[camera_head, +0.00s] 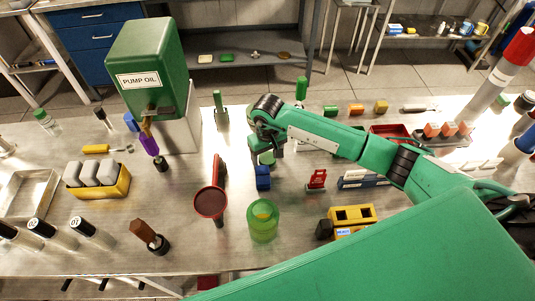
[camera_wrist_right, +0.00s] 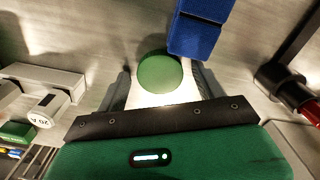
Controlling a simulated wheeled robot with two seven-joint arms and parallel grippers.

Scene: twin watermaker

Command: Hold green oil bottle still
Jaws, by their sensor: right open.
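A round green top, which appears to be the green oil bottle's (camera_wrist_right: 160,72), shows in the right wrist view between my right gripper's fingers. My right gripper (camera_wrist_right: 166,84) is open, with a finger on either side of the green top. I cannot tell whether either finger touches it. In the head view the right gripper (camera_head: 268,146) points down at the middle of the bench, and the green top (camera_head: 267,158) shows just under it. The bottle's body below the top is hidden. My left gripper is not in view.
A blue block (camera_head: 263,178) stands close in front of the gripper; it also shows in the wrist view (camera_wrist_right: 195,35). A red funnel-like piece (camera_head: 210,202) and a green cup (camera_head: 263,220) stand nearer. The green pump oil tank (camera_head: 165,60) stands at the back left.

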